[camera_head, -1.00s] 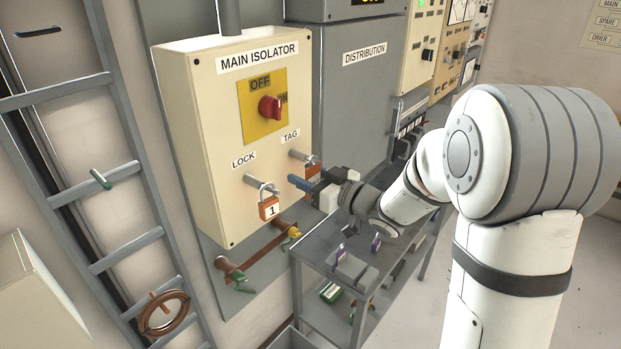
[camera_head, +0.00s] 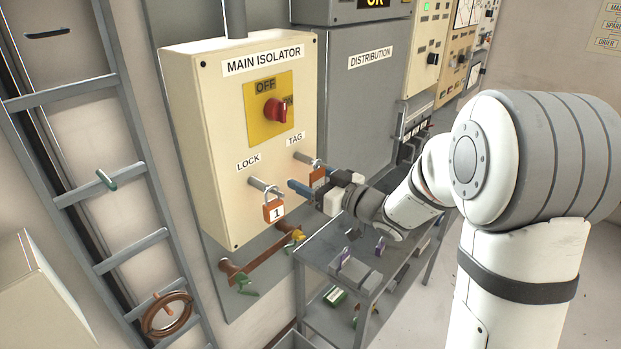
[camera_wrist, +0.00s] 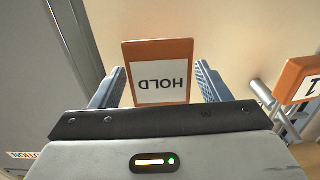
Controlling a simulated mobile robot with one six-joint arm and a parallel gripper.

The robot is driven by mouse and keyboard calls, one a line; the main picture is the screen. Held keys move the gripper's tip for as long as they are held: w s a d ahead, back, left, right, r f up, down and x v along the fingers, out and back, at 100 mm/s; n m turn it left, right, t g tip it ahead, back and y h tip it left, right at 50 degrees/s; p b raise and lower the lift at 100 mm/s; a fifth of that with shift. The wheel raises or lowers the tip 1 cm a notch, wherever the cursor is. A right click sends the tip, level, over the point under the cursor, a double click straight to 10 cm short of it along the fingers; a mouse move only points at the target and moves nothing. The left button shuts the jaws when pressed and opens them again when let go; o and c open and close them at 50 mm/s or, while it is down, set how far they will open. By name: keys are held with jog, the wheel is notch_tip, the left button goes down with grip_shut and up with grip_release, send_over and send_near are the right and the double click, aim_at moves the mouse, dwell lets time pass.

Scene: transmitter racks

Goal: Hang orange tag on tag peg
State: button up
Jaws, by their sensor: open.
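The orange tag (camera_head: 317,177) hangs at the end of the tag peg (camera_head: 304,157), under the TAG label on the main isolator box. In the wrist view the orange tag (camera_wrist: 160,48) shows a white HOLD panel, upside down, between my two fingers. My gripper (camera_wrist: 158,84) is open, with a gap on each side of the tag. In the head view my gripper (camera_head: 306,190) is just below and in front of the peg, one blue finger showing. The tag's hole and its contact with the peg are too small to make out.
An orange padlock (camera_head: 273,210) marked 1 hangs on the lock peg (camera_head: 263,186), left of my gripper; it shows at the right of the wrist view (camera_wrist: 301,82). A grey cart (camera_head: 312,258) stands below my arm.

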jog(key=shift+s+d+f, duration=0.1)
jog(key=shift+s+d, duration=0.15)
jog(key=shift+d, duration=0.2)
jog(key=b+v, duration=0.2)
jog(key=v, duration=0.4)
jog(key=shift+s+d, duration=0.1)
jog(key=shift+d, duration=0.25)
jog(key=s+d+m+t+h, duration=0.1)
jog(key=s+d+m+h, duration=0.2)
jog(key=d+m+h, duration=0.7)
jog(key=s+f+g+h, duration=0.2)
jog(key=s+f+g, duration=0.1)
jog(key=s, duration=0.7)
jog(key=s+d+f+g+h, duration=0.1)
jog(key=s+g, duration=0.4)
jog(key=s, duration=0.6)
notch_tip(320, 180, down, 2)
jog(key=shift+d+f+g+h, duration=0.1)
jog(key=shift+d+g+h, duration=0.15)
jog(key=shift+h, duration=0.35)
jog(key=shift+w, duration=0.1)
dwell(1.8)
